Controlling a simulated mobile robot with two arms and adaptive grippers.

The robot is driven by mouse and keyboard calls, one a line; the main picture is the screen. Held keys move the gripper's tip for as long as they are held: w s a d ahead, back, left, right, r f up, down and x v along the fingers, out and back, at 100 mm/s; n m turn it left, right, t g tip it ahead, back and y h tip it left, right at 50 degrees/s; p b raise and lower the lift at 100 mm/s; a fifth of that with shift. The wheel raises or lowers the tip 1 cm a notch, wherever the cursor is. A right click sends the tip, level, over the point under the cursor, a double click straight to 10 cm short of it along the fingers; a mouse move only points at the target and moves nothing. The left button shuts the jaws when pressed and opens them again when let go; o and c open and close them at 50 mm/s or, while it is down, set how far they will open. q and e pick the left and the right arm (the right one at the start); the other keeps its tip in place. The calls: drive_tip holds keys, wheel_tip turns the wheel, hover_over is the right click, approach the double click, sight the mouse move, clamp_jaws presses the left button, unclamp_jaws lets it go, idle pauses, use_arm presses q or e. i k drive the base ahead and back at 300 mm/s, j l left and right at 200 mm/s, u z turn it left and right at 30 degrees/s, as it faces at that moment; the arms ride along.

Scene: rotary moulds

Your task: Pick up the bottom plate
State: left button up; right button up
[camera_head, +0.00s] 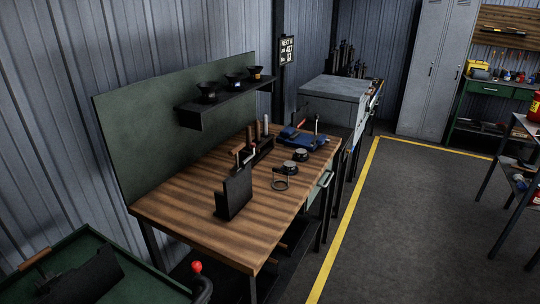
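No arm or gripper of mine shows in the head view. I cannot tell for sure which thing is the bottom plate. A dark flat plate (234,195) stands upright near the front of the wooden workbench (180,220). Another dark, flat piece (88,281) lies in a green tray or cart (122,262) at the lower left, cut off by the picture edge. Two small round dark pieces (301,155) and a thin ring (281,184) lie on the bench to the right of the upright plate.
A blue vise (297,137) sits at the bench's far end. A shelf (226,105) with several dark cups hangs behind the bench. A red-knobbed lever (197,268) rises at the bottom. The floor (415,220) right of the yellow line (343,235) is clear.

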sight(302, 154)
drive_tip(key=i+l+u, duration=0.15)
drive_tip(key=u, duration=0.15)
drive_tip(key=i+l+u, duration=0.15)
drive_tip(key=l+u, duration=0.2)
drive_tip(key=i+l+u, duration=0.1)
drive_tip(key=l+u, duration=0.2)
drive_tip(key=l, duration=0.1)
